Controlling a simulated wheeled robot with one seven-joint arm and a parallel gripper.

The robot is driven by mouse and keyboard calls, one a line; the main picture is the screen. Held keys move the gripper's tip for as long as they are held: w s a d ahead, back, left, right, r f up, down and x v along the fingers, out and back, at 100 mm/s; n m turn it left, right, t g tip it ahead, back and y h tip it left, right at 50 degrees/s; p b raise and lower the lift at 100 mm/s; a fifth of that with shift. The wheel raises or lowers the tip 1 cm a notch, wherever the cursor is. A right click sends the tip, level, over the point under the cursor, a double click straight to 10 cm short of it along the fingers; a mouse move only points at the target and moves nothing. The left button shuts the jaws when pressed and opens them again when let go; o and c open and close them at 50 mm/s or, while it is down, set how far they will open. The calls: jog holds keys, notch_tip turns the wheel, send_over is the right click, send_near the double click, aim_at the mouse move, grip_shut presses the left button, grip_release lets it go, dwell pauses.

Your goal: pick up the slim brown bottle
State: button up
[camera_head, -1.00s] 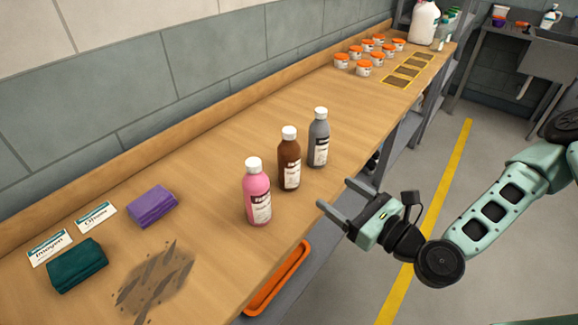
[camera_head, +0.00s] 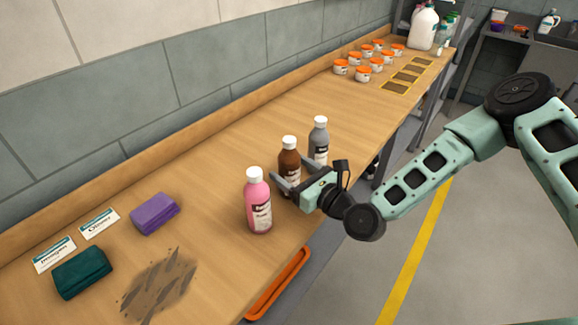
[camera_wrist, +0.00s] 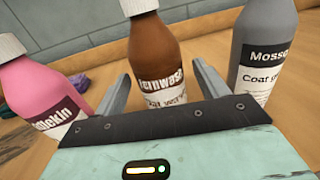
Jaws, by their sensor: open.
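The slim brown bottle (camera_head: 289,159) has a white cap and stands upright on the wooden bench, between a pink bottle (camera_head: 257,205) and a grey bottle (camera_head: 318,140). My gripper (camera_head: 285,173) is open at the brown bottle, low on its side. In the wrist view the brown bottle (camera_wrist: 155,65) stands between the two fingers, one on each side, with gaps showing. The lower part of the bottle is hidden by my gripper in both views. The pink bottle (camera_wrist: 38,85) is left of the left finger and the grey bottle (camera_wrist: 262,55) is right of the right finger.
Purple cloth (camera_head: 155,214) and teal cloth (camera_head: 82,272) lie at the left with name cards, near a dark smear (camera_head: 160,285). Several orange-lidded jars (camera_head: 364,72) and a white jug (camera_head: 423,27) stand at the far end. An orange tray (camera_head: 279,284) is below the bench edge.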

jog(key=shift+x, duration=0.8)
jog(key=c, duration=1.3)
